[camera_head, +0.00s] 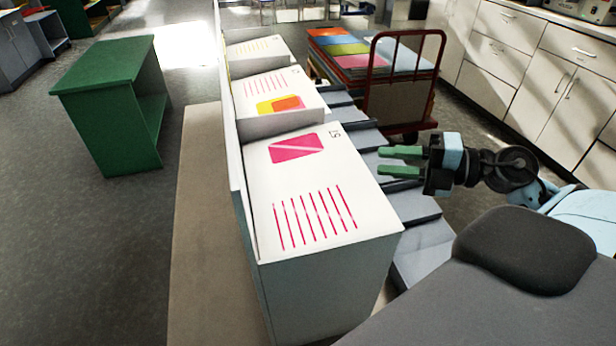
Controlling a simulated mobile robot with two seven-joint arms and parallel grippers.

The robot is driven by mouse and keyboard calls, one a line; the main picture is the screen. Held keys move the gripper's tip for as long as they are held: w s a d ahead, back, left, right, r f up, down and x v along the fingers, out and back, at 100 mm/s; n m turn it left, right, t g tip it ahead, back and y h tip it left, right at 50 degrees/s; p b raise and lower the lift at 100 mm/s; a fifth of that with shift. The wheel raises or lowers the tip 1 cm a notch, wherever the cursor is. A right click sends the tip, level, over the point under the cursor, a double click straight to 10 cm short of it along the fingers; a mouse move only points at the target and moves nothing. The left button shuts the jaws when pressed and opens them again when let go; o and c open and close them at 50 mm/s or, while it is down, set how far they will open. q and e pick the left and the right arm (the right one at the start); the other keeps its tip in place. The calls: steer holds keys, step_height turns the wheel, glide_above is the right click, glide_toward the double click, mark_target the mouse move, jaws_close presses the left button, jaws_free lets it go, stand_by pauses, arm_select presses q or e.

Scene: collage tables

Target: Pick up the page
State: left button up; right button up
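A white page-like surface (310,185) with a pink block, pink lines and a "15" mark tops the nearest white box. I cannot tell whether it is a loose page or the box's own top. Two similar printed tops lie behind it, one with a yellow and orange block (280,104) and one farther back (257,48). My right gripper (384,161) has green fingers, spread apart with nothing between them. It is to the right of the nearest box, apart from the printed top. My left gripper is not in view.
Grey stepped slabs (412,205) run along the boxes' right side. A red-framed cart (400,95) with coloured sheets (345,48) stands at the back. A green table (112,70) stands at the left, with open floor around it. White cabinets (545,70) line the right.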

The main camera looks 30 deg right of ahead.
mark_target(360, 160)
steer(key=x, duration=0.6)
steer(key=shift+a+p, duration=0.1)
steer(key=shift+p, duration=0.2)
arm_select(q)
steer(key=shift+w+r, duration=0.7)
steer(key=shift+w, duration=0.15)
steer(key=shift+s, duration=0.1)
arm_select(e)
jaws_close()
